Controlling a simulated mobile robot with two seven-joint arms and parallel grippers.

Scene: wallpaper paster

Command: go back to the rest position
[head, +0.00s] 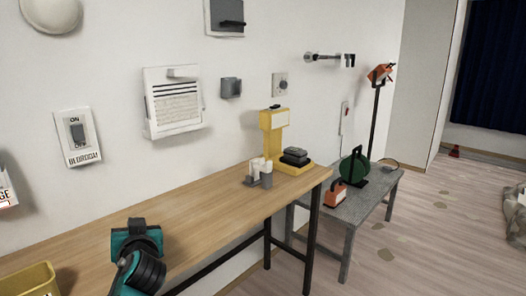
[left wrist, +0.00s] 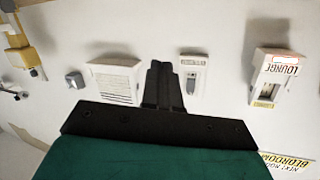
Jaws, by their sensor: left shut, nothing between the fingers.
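My left arm shows in teal and black at the bottom left of the head view, over the wooden table (head: 205,208); its fingertips cannot be made out there. In the left wrist view my left gripper (left wrist: 162,85) shows its two black fingers together, with nothing between them. The fingers point toward the white wall, between a louvred vent (left wrist: 115,82) and a switch plate (left wrist: 194,77). I cannot tell how far they are from the wall. My right gripper is in neither view.
A yellow bin (head: 34,280) is at the table's near left. A yellow device (head: 273,130) and small white and grey items (head: 259,173) are at its far end. Beyond is a grey bench (head: 355,206) with an orange item (head: 336,195). Floor at right is mostly clear.

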